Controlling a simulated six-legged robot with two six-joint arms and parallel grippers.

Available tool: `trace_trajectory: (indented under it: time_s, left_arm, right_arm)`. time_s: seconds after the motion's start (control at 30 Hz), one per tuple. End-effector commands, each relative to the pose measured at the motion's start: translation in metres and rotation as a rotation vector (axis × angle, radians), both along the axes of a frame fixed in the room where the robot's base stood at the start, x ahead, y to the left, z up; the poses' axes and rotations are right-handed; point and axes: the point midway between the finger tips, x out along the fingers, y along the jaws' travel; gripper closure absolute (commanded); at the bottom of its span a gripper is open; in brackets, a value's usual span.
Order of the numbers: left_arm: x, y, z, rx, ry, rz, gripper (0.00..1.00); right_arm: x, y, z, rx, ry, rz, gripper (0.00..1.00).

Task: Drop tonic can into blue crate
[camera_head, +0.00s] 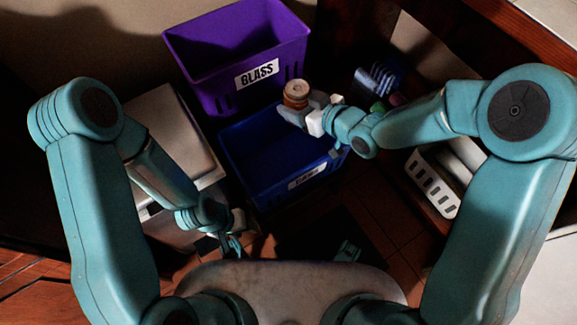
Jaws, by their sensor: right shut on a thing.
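A small can (296,92) with a pale top and an orange-brown side is held by my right gripper (298,108). The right gripper is shut on it, over the back right part of the blue crate. The blue crate (243,178) stands on the floor in the middle, open at the top, with a white label (307,175) on its front. Part of its right side is hidden behind my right gripper and wrist. My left gripper (233,246) hangs low, in front of the crate's left corner. Its fingers are small and dark, so their opening is unclear.
A purple crate (207,93) labelled GLASS stands behind the blue crate. A pale-lidded bin (170,125) is at the left. A white slotted basket (432,183) is at the right, partly behind my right arm. Dark wood edges the upper right.

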Motion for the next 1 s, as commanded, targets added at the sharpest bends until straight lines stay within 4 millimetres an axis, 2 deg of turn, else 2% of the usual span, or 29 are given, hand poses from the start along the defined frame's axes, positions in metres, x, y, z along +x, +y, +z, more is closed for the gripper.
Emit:
trace_trajectory:
  time_s: [0.03,0.1,0.37,0.7,0.83,1.0]
  left_arm:
    - [0.0,0.0,-0.019,0.0,-0.001,0.001,0.57]
    - [0.001,0.001,-0.024,0.0,-0.002,0.002,0.57]
    - [0.002,0.002,-0.033,0.002,-0.005,0.007,0.57]
    - [0.009,0.007,-0.063,0.006,-0.02,0.029,0.57]
    - [0.013,0.008,-0.067,0.009,-0.033,0.031,0.57]
    - [0.014,0.008,-0.066,0.01,-0.036,0.031,0.57]
  right_arm:
    - [0.0,0.003,-0.02,0.001,-0.002,0.016,0.65]
    - [0.0,0.006,-0.029,0.0,-0.001,0.035,0.65]
    - [0.001,0.007,-0.042,0.001,-0.002,0.051,0.65]
    - [0.001,0.007,-0.084,0.001,-0.002,0.049,0.65]
    - [0.001,0.007,-0.091,0.001,-0.002,0.049,0.65]
    - [0.001,0.007,-0.091,0.001,-0.002,0.049,0.65]
